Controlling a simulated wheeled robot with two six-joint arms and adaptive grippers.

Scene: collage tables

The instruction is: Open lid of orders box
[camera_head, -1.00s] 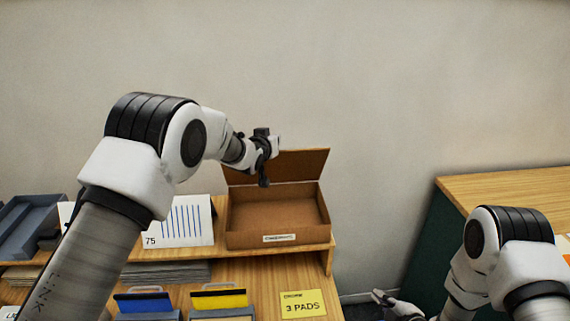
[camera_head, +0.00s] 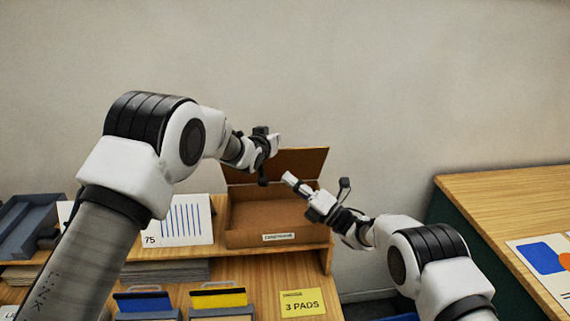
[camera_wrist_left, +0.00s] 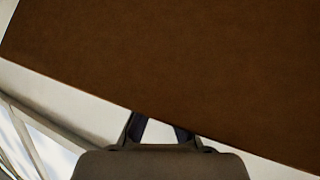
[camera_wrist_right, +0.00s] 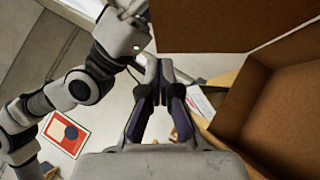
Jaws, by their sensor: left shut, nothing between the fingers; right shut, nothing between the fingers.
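The brown orders box (camera_head: 276,238) stands on the raised wooden shelf, with a small white label on its front. Its inside looks empty. Its lid (camera_head: 303,162) stands up at the back; the lid fills much of the left wrist view (camera_wrist_left: 190,60). My left gripper (camera_head: 268,168) is shut and empty at the lid's left part; I cannot tell whether it touches. My right gripper (camera_head: 288,180) is shut and empty, in front of the box's right part in the head view. The right wrist view shows the open box (camera_wrist_right: 285,105) to the right of the fingers.
A white card marked 75 (camera_head: 178,222) stands left of the box. Below are folders in holders (camera_head: 218,299) and a yellow "3 PADS" note (camera_head: 302,303). Another wooden table (camera_head: 505,205) with a printed sheet (camera_head: 548,262) is at right, across a gap.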

